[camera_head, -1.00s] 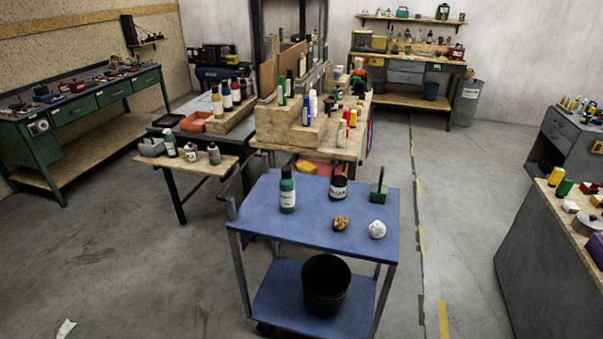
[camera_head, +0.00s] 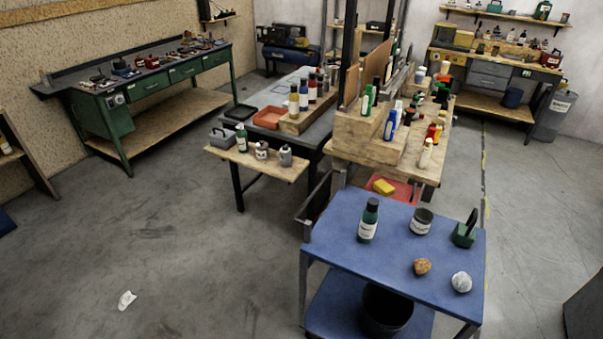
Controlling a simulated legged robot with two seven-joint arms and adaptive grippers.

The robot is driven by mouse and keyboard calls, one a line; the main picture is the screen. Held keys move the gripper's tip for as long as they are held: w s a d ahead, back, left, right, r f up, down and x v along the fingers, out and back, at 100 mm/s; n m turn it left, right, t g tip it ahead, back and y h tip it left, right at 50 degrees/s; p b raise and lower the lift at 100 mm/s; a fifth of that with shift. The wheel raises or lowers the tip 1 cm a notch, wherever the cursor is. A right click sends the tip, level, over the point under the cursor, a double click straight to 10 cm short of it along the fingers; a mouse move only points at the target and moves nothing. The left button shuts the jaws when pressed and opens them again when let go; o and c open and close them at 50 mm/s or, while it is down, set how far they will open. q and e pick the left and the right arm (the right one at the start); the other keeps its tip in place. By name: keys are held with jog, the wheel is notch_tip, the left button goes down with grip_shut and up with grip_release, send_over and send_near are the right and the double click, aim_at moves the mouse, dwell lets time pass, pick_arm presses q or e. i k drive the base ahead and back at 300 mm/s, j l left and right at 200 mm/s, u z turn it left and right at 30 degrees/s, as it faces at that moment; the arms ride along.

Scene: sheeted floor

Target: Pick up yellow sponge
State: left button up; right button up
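A small yellow block that looks like the sponge (camera_head: 383,186) lies by a red tray or bin (camera_head: 404,190), just behind the far edge of the blue cart (camera_head: 400,248) and below the wooden workbench top. It is small in the view, and I cannot tell its exact support. Neither of my grippers shows in the head view.
The floor at left is mostly clear.

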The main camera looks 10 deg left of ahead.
aim_at(383, 188)
jog(key=i+j+u, duration=0.15)
jog(key=u, duration=0.3)
jog(key=i+j+u, duration=0.2)
jog(key=u, duration=0.25)
jog(key=i+j+u, duration=0.15)
jog(key=u, duration=0.3)
jog(key=i+u, duration=0.25)
jog(key=u, duration=0.2)
jog(key=i+j+u, duration=0.15)
jog(key=i, duration=0.8)
jog(key=i+z, duration=0.25)
jog(key=z, duration=0.15)
jog(key=i+z, duration=0.25)
jog(key=z, duration=0.15)
jog(key=i+j+z, duration=0.1)
jog(key=i+z, duration=0.15)
jog(key=z, duration=0.15)
jog(key=i+j+z, duration=0.2)
jog(key=z, duration=0.25)
jog(key=i+z, duration=0.15)
jog(key=z, duration=0.3)
jog(key=i+j+z, duration=0.15)
jog(key=z, duration=0.35)
jog(key=i+j+z, duration=0.1)
jog(key=z, duration=0.35)
jog(key=j+z, duration=0.3)
jog(key=z, duration=0.15)
jog(key=i+j+z, duration=0.1)
jog(key=j+z, duration=0.15)
jog(key=z, duration=0.25)
